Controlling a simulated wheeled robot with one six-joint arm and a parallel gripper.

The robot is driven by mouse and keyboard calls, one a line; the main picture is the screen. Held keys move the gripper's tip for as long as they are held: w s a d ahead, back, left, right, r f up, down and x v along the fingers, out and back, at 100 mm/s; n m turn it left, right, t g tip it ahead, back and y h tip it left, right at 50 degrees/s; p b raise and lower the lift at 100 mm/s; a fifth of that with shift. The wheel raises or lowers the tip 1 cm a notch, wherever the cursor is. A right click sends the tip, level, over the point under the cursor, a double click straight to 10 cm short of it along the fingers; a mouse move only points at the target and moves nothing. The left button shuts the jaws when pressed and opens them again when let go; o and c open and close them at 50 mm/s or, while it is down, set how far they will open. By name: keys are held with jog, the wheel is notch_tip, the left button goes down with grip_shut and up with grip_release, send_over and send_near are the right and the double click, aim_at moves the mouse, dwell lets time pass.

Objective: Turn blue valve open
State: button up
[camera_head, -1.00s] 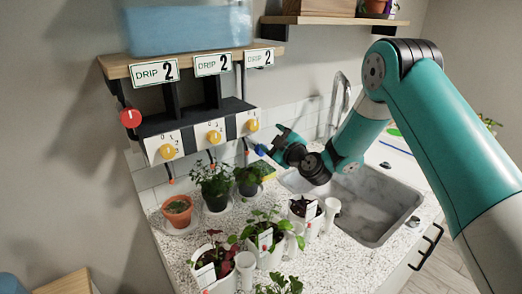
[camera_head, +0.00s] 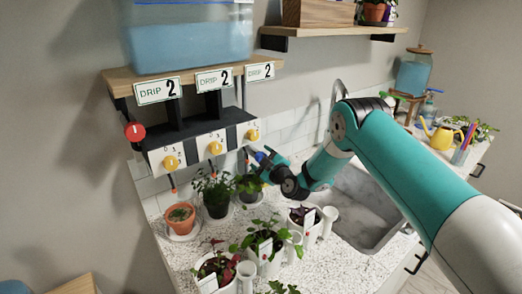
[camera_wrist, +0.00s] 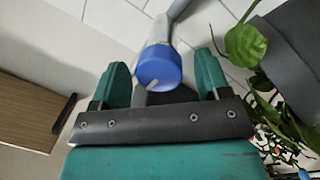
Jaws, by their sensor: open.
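The blue valve knob (camera_wrist: 158,68) sits on a grey pipe in front of white tile in the wrist view. It has a pale mark near its lower edge. It shows as a small blue spot (camera_head: 261,157) below the right yellow knob in the head view. My gripper (camera_wrist: 161,62) is open, with one teal finger on each side of the knob in the picture. Gaps show on both sides, and I cannot tell how deep the knob lies between the fingers. My gripper (camera_head: 268,164) partly hides the valve's surroundings in the head view.
Yellow knobs (camera_head: 215,148) and a red knob (camera_head: 134,131) are on the drip rack at left. Potted plants (camera_head: 217,193) stand on the counter below. A leafy plant (camera_wrist: 245,45) is close on the right in the wrist view. The sink (camera_head: 370,215) lies right.

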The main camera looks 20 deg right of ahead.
jog(key=shift+w+a+f, duration=0.1)
jog(key=shift+w+a, duration=0.05)
jog(key=shift+w, duration=0.5)
jog(key=c, duration=0.9)
